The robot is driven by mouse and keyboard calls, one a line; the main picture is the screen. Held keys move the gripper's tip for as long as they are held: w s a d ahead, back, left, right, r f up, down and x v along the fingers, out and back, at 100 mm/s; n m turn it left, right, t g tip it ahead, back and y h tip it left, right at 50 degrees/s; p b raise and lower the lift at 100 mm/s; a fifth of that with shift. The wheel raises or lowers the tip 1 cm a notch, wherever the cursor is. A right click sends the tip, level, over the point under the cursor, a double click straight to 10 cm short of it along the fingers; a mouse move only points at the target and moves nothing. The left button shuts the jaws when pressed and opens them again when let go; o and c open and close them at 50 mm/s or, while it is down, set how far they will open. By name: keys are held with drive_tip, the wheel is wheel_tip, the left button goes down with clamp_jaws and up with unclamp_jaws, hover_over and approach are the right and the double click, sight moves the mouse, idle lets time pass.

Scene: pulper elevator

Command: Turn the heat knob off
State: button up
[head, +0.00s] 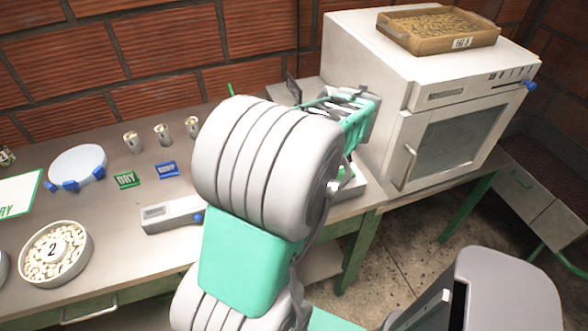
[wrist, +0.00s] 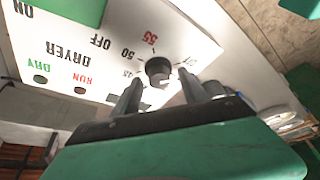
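The heat knob (wrist: 158,70) is a small dark round knob on a white panel (wrist: 110,45) in the wrist view. The panel's print appears upside down: DRYER, OFF, several numbers, RUN and DRY. A pale mark shows on the knob's lower side, but I cannot tell its exact setting. My gripper (wrist: 160,82) is open, its two dark fingers on either side of and just below the knob in the picture. I cannot tell whether either finger touches it. In the head view my arm hides the knob and most of the gripper.
A white oven-like cabinet (head: 405,110) stands at the right with a tray (head: 440,28) on top. On the bench (head: 120,270) at the left are a bowl of beans (head: 55,252), small cups and a grey device (head: 172,214). A brick wall is behind.

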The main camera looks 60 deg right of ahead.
drive_tip(key=v, duration=0.7)
drive_tip(key=shift+s+r+p, duration=0.2)
drive_tip(key=shift+r+p, duration=0.1)
drive_tip(key=shift+r, duration=0.05)
